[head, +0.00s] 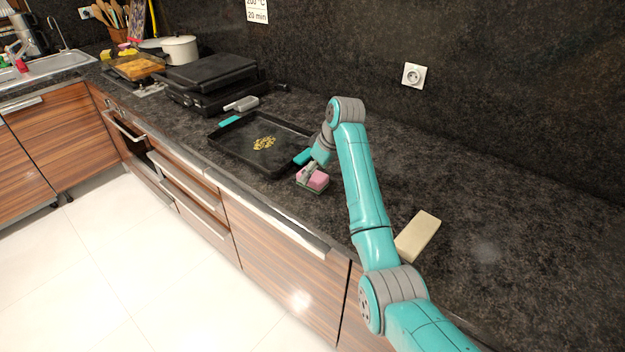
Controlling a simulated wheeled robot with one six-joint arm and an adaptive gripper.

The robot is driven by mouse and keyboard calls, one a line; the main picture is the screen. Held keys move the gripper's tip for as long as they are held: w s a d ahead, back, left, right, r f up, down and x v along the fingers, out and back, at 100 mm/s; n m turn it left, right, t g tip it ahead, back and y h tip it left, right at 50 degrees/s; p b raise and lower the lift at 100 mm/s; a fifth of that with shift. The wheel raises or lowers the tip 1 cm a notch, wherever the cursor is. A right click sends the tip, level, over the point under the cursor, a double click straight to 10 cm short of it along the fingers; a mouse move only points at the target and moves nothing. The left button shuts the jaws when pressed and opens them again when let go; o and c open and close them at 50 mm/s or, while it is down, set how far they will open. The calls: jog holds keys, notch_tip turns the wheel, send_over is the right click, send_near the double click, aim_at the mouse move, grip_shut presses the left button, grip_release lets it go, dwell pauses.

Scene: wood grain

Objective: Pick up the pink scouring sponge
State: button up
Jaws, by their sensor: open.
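The pink scouring sponge (318,182) lies on the dark countertop, just in front of the right corner of a black tray. It is a small pink block with a darker greenish layer along its lower edge. My gripper (309,172) is at the sponge, over its upper left part, and covers some of it. The jaws are open. The fingertips are small in this view, and I cannot tell whether they touch the sponge.
The black tray (228,146) with teal handles holds yellow bits. A beige block (425,229) lies right of my arm. A black grill (212,77), a white pot (180,49) and a sink (50,66) stand farther left. The counter on the right is clear.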

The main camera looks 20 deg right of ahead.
jog(key=shift+x, duration=1)
jog(key=c, duration=1)
jog(key=shift+r, duration=0.15)
notch_tip(320, 180, up, 10)
jog(key=shift+f, duration=0.1)
